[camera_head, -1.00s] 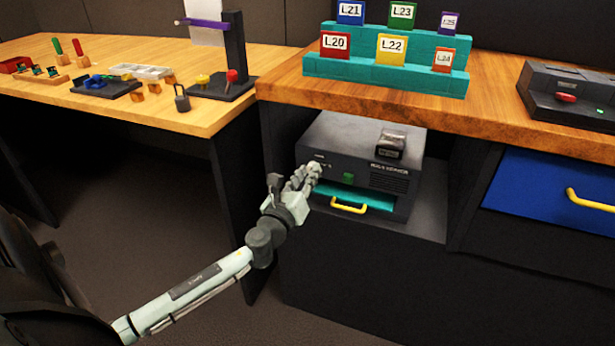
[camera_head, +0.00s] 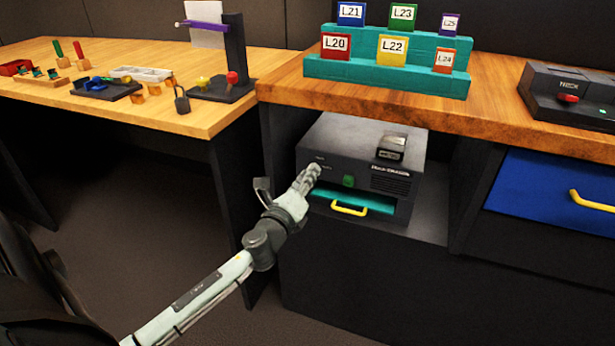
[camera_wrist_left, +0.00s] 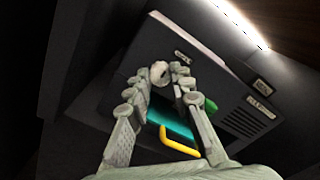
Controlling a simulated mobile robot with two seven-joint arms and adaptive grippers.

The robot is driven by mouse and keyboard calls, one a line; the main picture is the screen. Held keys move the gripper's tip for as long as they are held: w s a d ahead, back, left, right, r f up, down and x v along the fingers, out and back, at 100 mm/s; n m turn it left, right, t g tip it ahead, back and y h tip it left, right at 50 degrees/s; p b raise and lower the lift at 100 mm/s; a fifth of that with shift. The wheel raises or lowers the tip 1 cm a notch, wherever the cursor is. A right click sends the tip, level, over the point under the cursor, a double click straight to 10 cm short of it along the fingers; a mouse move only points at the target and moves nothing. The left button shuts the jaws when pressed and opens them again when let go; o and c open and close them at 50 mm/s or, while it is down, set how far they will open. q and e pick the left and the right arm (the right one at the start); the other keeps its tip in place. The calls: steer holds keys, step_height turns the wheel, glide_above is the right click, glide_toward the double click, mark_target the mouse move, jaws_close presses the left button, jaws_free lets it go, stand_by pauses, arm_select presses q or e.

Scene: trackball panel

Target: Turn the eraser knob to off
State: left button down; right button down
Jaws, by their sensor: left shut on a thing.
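The eraser is a dark grey box (camera_head: 345,150) in the open bay under the right-hand counter. A green button (camera_head: 348,181) and a teal drawer with a yellow handle (camera_head: 349,209) are on its front. My left gripper (camera_head: 313,172) is at the upper left of this front, and its fingers hide the knob in the head view. In the left wrist view a small pale knob (camera_wrist_left: 159,73) shows between the fingertips of my left gripper (camera_wrist_left: 157,82), which is shut on it. The knob's pointer direction is too small to tell. My right gripper is not in view.
A small dark block with a pale label (camera_head: 391,148) sits on top of the box. The wooden counter (camera_head: 290,90) overhangs the bay. A blue drawer (camera_head: 545,190) is to the right. There is clear floor to the left of my arm.

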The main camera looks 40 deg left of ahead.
arm_select(q)
steer(key=c, duration=1.3)
jaws_free()
steer(key=shift+c, duration=0.2)
steer(key=v, duration=1.2)
steer(key=shift+r, duration=0.1)
